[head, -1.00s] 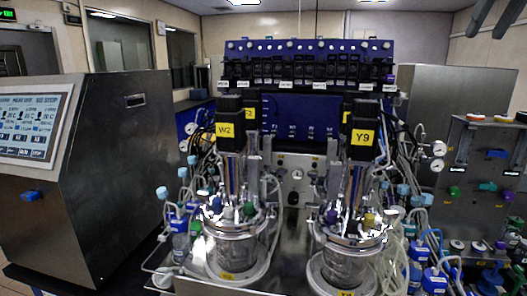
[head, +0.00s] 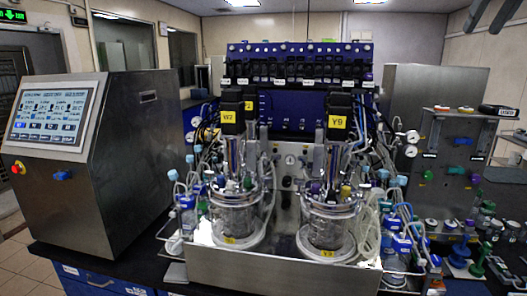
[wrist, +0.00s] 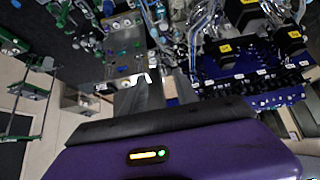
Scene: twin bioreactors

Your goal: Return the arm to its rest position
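In the wrist view a purple housing with a small lit indicator and a black bar, part of my gripper (wrist: 160,125), fills the bottom. The fingertips cannot be made out clearly, and I see nothing held. The two glass bioreactors stand upright side by side in the head view: the left one (head: 235,212) under a motor labelled W2, the right one (head: 328,230) under a motor labelled Y9. The blue rack (head: 297,105) rises behind them and also shows in the wrist view (wrist: 220,58).
A steel control cabinet with a touchscreen (head: 58,112) stands at the left. A panel with coloured knobs (head: 455,155) is at the right. Tubes and blue-capped bottles crowd both sides of the steel tray (head: 275,268). Floor shows at far left.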

